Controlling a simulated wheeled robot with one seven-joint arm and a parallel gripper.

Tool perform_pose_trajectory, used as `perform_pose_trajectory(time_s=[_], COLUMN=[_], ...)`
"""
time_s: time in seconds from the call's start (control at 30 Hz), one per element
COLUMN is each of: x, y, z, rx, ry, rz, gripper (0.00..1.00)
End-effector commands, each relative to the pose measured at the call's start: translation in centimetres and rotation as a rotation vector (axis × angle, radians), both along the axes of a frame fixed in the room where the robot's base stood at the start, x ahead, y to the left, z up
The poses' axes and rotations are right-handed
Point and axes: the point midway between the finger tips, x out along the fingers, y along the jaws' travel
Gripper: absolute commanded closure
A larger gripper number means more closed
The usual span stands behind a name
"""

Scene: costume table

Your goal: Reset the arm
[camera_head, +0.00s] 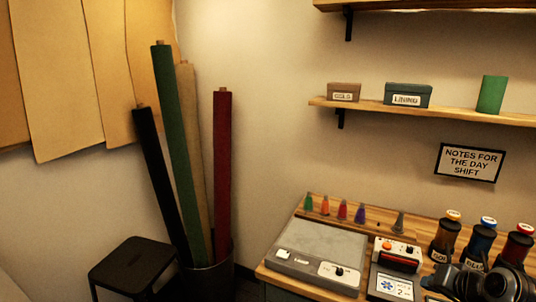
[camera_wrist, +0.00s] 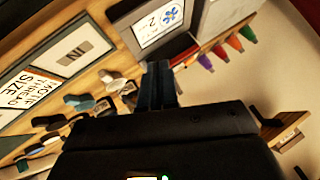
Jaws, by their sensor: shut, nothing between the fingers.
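My gripper (camera_wrist: 159,72) shows in the wrist view with its two dark fingers together and nothing between them. It is over the wooden worktable (camera_wrist: 98,72), near the grey device with a lit screen (camera_wrist: 160,22). The head view shows the same device (camera_head: 391,287) near the table's front edge. Black rounded parts of my arm show at the lower right of the head view, in front of the spools. The fingertips cannot be made out there.
On the table (camera_head: 325,207) stand a grey flat machine (camera_head: 320,256), a small box with an orange top (camera_head: 397,254), several coloured cones (camera_head: 342,210) and dark-based spools (camera_head: 447,236). A shelf (camera_head: 430,112) hangs above. A black stool (camera_head: 132,265) and fabric rolls (camera_head: 222,175) stand left.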

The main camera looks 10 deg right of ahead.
Motion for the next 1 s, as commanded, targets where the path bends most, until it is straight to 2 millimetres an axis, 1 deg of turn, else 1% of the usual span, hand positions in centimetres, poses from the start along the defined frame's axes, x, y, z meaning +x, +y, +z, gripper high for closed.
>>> perform_pose_trajectory(time_s=[0.03,0.17,0.27,0.4,0.47,0.5,0.63,0.73,0.87,1.0], x=[-0.8,-2.9,-5.3,-9.7,-11.6,-13.0,-17.3,-20.7,-25.1,-29.6], y=[0.5,1.8,3.2,5.8,6.9,7.7,10.2,12.1,14.5,17.0], z=[-0.9,-2.8,-4.6,-6.8,-7.4,-7.7,-8.1,-7.8,-6.7,-4.6], rx=[-0.014,-0.062,-0.111,-0.196,-0.233,-0.255,-0.326,-0.376,-0.432,-0.483], ry=[0.002,-0.004,-0.014,-0.037,-0.05,-0.058,-0.095,-0.125,-0.171,-0.225], rz=[0.002,0.007,0.018,0.043,0.058,0.069,0.108,0.142,0.188,0.239], gripper=[1.0,1.0,1.0,1.0,1.0,1.0,1.0,1.0,1.0,1.0])
